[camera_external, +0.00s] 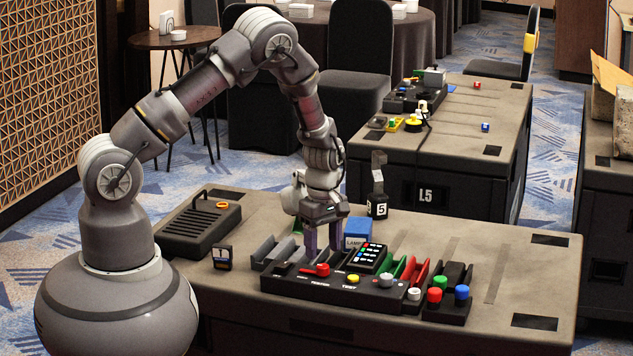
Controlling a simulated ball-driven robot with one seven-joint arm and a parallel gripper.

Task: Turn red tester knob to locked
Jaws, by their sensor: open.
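The red tester knob (321,269) sits near the left end of a long black tester panel (330,290) on the near bench. It looks like a bar-shaped handle lying crosswise on the panel. The small labels around it are too small to read, so its setting cannot be told. My gripper (323,247) points down with its two fingers apart, just above and behind the red knob. I see nothing between the fingers. Whether a fingertip touches the knob cannot be told from this view.
A yellow button (353,279), a grey knob (386,281) and a white knob (414,294) stand to the right. A black case (200,224) lies left.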

